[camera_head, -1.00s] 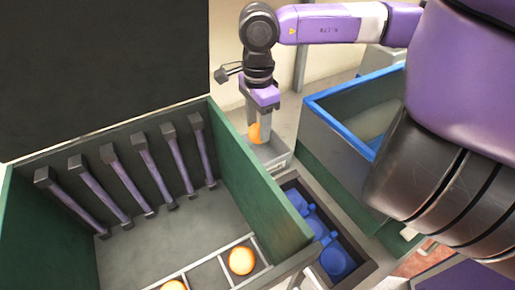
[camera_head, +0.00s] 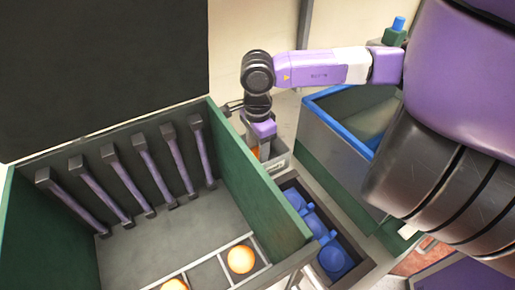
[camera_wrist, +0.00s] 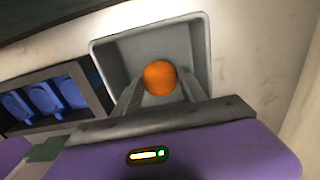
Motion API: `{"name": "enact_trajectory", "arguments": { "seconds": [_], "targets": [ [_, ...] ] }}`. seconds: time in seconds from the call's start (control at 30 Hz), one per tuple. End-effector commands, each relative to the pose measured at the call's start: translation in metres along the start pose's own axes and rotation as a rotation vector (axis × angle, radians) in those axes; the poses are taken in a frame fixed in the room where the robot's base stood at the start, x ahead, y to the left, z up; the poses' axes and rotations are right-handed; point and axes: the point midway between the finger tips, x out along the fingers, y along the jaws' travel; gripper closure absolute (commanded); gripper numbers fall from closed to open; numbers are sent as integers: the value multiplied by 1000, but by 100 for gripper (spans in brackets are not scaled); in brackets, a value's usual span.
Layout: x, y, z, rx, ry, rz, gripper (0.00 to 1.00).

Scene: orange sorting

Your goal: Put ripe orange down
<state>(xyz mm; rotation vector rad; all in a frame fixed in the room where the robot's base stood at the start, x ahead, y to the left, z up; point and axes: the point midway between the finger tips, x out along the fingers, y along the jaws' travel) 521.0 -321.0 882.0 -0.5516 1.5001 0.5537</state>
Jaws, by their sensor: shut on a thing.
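The ripe orange (camera_wrist: 160,77) is between the two fingers of my gripper (camera_wrist: 158,88) in the wrist view, with both fingers against its sides. A small grey bin (camera_wrist: 201,60) lies around and beneath it. In the head view the orange (camera_head: 256,152) shows only partly, low at the grey bin (camera_head: 278,160). My gripper (camera_head: 257,150) points down into that bin, its fingertips mostly hidden by the green wall. Whether the orange touches the bin floor cannot be told.
A blue-rimmed crate (camera_head: 318,112) stands further right.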

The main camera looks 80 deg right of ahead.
Motion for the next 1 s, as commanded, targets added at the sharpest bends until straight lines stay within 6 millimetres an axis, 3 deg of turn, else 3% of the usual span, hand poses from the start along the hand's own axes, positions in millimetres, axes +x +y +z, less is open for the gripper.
{"name": "enact_trajectory", "arguments": {
  "seconds": [0.13,0.17,0.27,0.7,1.0],
  "targets": [
    [4,0,0,0,1,-1,93],
    [3,0,0,0,0,0,47],
    [2,0,0,0,0,0,29],
    [-4,0,0,0,0,-1,29],
    [-60,-1,-1,-2,4,-5,29]
  ]
}}
